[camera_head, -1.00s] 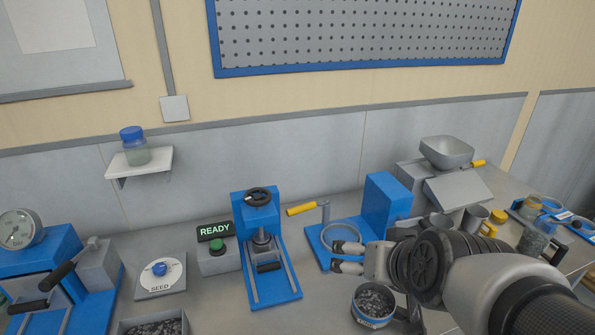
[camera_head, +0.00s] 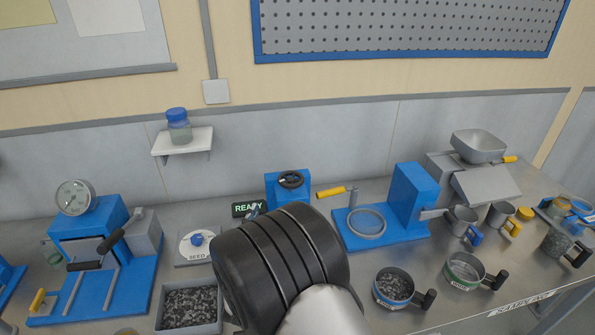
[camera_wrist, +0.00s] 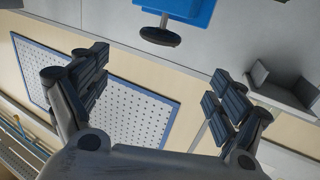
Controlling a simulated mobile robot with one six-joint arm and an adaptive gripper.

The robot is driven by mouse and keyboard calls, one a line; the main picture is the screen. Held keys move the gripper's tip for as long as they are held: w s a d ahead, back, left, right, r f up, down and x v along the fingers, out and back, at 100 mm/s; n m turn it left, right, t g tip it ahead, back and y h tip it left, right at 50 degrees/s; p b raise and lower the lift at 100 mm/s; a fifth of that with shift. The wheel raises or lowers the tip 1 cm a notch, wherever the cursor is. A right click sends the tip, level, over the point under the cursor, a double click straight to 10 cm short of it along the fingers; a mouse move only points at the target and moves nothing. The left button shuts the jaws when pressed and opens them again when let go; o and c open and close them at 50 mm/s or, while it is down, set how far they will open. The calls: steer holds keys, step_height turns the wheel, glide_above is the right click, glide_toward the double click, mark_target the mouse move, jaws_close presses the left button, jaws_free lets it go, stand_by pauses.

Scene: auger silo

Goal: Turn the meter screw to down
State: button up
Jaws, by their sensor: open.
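No part in view is labelled as the meter screw, so I cannot tell for certain which it is. In the head view, a grey hopper machine (camera_head: 478,148) at the back right has a yellow handle (camera_head: 509,159) sticking out to the right. My gripper is hidden in the head view behind my dark arm. In the wrist view my gripper (camera_wrist: 158,92) is open and empty, its two fingers wide apart. A blue part with a dark round knob (camera_wrist: 160,37) shows beyond them.
A blue press with a black handwheel (camera_head: 291,180) stands behind my arm. The seed dial (camera_head: 197,242), gravel tray (camera_head: 189,307) and gauge machine (camera_head: 75,198) are left. Sieve pans (camera_head: 395,287) and cups (camera_head: 463,220) are right. Some bare bench lies between them.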

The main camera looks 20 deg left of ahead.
mark_target(291, 177)
steer(key=w+a, duration=0.1)
steer(key=w, duration=0.4)
steer(key=w+b, duration=0.1)
steer(key=w, duration=0.5)
steer(key=w+a+b, duration=0.1)
steer(key=w, duration=0.5)
steer(key=shift+a+f, duration=0.15)
steer(key=shift+a, duration=0.2)
steer(key=shift+c, duration=0.6)
steer(key=c, duration=1)
